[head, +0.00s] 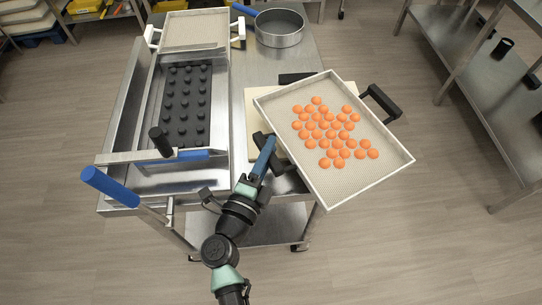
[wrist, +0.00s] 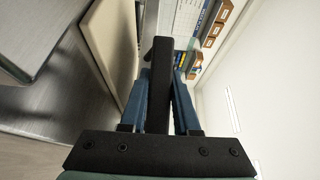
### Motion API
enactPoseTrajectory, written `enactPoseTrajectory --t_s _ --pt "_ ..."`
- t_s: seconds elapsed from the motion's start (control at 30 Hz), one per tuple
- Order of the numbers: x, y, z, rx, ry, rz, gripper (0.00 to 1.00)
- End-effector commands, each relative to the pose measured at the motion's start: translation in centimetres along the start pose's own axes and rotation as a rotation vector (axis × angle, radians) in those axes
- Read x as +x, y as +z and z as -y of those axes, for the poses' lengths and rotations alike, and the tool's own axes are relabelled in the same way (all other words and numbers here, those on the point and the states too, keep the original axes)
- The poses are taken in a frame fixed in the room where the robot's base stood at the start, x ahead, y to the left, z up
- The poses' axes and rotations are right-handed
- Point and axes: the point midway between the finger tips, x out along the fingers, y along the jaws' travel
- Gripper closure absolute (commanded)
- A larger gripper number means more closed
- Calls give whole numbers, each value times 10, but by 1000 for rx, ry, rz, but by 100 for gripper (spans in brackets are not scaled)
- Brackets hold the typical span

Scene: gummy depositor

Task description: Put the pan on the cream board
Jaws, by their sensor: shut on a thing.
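The pan (head: 393,172) is a shallow rectangular tray with a pale perforated floor, a thin rim and black handles at two sides. Several orange gummies (head: 333,132) lie in it. The cream board (head: 256,103) lies on the steel table, and the pan covers most of it. The pan is turned at an angle and its right part reaches beyond the table edge. I cannot tell whether it touches the board. My gripper (head: 267,148) is shut on the pan's near-left black handle. The wrist view shows the black handle (wrist: 160,85) between the blue fingers.
Left of the board stands the steel depositor with a black mould (head: 185,106) and a blue-handled lever (head: 110,187). A round steel sieve (head: 279,28) and another framed tray (head: 195,30) are at the back. A steel shelf (head: 490,85) stands at right, across open floor.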

Motion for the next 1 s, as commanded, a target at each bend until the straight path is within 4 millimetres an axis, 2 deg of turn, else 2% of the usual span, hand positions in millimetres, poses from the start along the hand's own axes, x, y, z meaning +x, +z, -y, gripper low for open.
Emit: enactPoseTrajectory --t_s 0.23,0.67,0.7,0.73,1.0 --pt "1 1 -32 -3 -3 0 100" --pt "0 0 -38 -2 -5 0 100" --pt "0 0 -39 0 0 0 63" --pt "0 0 -38 0 0 0 58" --pt "0 0 -38 0 0 0 58"
